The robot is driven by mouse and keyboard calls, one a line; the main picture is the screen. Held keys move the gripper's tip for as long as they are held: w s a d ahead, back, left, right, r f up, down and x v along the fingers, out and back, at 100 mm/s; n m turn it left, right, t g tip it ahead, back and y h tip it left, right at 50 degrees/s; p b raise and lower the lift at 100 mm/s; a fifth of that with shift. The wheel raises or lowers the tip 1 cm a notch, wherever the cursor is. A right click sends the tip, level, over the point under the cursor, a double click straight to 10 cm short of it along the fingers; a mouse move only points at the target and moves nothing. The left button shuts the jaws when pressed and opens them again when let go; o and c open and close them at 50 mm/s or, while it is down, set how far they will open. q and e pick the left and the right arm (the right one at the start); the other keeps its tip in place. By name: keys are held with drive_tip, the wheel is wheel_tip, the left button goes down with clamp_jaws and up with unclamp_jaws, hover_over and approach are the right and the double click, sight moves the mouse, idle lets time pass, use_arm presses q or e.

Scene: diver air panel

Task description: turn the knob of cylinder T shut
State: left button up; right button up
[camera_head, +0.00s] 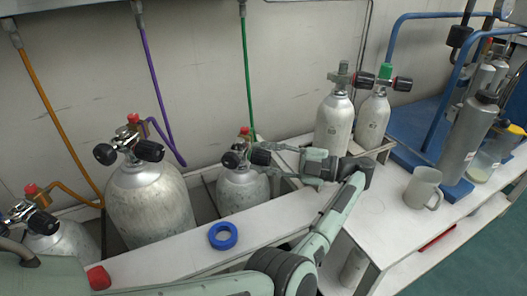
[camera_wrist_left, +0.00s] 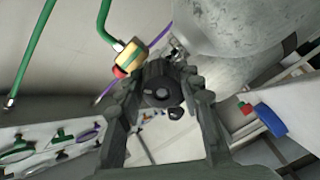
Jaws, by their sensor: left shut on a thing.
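A grey cylinder (camera_head: 243,192) stands in the rack below a green hose, with a valve and black knobs on top; I cannot read a letter on it. My left gripper (camera_head: 274,156) reaches in from the right side of this cylinder and is shut on its right-hand black knob (camera_head: 260,157). In the left wrist view the round black knob (camera_wrist_left: 160,92) sits between the two fingers of the left gripper (camera_wrist_left: 163,100), with a brass and red fitting (camera_wrist_left: 130,55) just behind. The fingers hide part of the valve. My right gripper is not in view.
A larger cylinder (camera_head: 150,205) with a purple hose stands to the left, another (camera_head: 62,245) at far left. Two cylinders (camera_head: 334,125) stand at the back right. A blue ring (camera_head: 222,236) lies on the white ledge (camera_head: 180,257). A mug (camera_head: 423,187) stands right of my arm.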

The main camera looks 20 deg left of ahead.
sight(263, 151)
use_arm(q)
drive_tip(key=shift+r+m, duration=0.1)
drive_tip(key=shift+m, duration=0.6)
drive_tip(key=shift+m+p, duration=0.6)
drive_tip(key=shift+m, duration=0.3)
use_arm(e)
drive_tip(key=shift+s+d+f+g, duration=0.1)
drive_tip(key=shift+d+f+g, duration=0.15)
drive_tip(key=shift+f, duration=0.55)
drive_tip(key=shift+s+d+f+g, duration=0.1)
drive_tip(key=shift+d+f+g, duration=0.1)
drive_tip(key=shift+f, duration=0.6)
use_arm(q)
drive_tip(key=o, duration=1.1)
drive_tip(key=shift+o, duration=0.2)
wheel_tip(263, 151, up, 10)
drive_tip(key=shift+f, duration=0.1)
